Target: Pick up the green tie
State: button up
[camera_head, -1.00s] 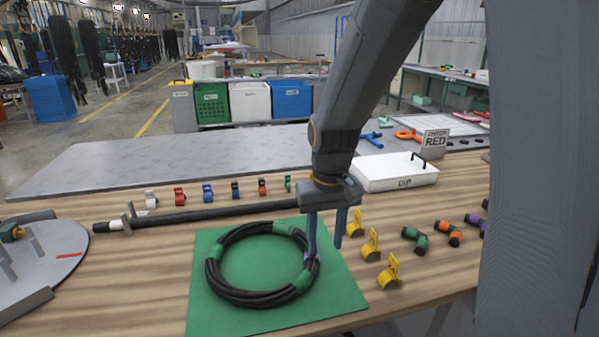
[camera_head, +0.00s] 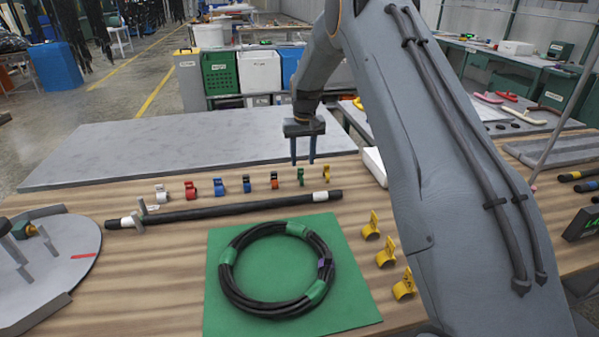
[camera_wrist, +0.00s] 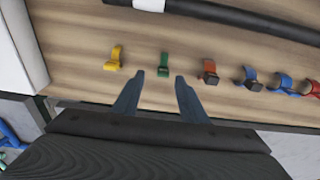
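The green tie (camera_head: 300,176) stands upright on the wooden table, in a row of small coloured ties behind the long black hose. It also shows in the wrist view (camera_wrist: 163,65), just past the fingertips and roughly centred between them. My gripper (camera_head: 303,162) is open and empty, pointing down at the back of the row by the green tie. In the wrist view its two fingers (camera_wrist: 160,78) are spread apart with nothing between them. A yellow tie (camera_head: 326,173) and an orange-red tie (camera_head: 274,179) flank the green one.
The black hose (camera_head: 240,208) lies in front of the row. A coiled hose (camera_head: 232,288) with green bands and one purple band lies on a green mat (camera_head: 350,309). Yellow clips (camera_head: 386,252) stand to its right. A white tray (camera_head: 374,166) is partly hidden by my arm.

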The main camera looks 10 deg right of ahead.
aim_at(301, 170)
jog(key=shift+w+a+f+p, duration=0.1)
jog(key=shift+f+p, duration=0.3)
jog(key=shift+f, duration=0.5)
jog(key=shift+w+a+f+p, duration=0.15)
jog(key=shift+f+p, duration=0.3)
jog(key=shift+f, duration=0.5)
jog(key=shift+w+a+f+p, duration=0.1)
jog(key=shift+f+p, duration=0.3)
jog(key=shift+f, duration=0.5)
grip_shut()
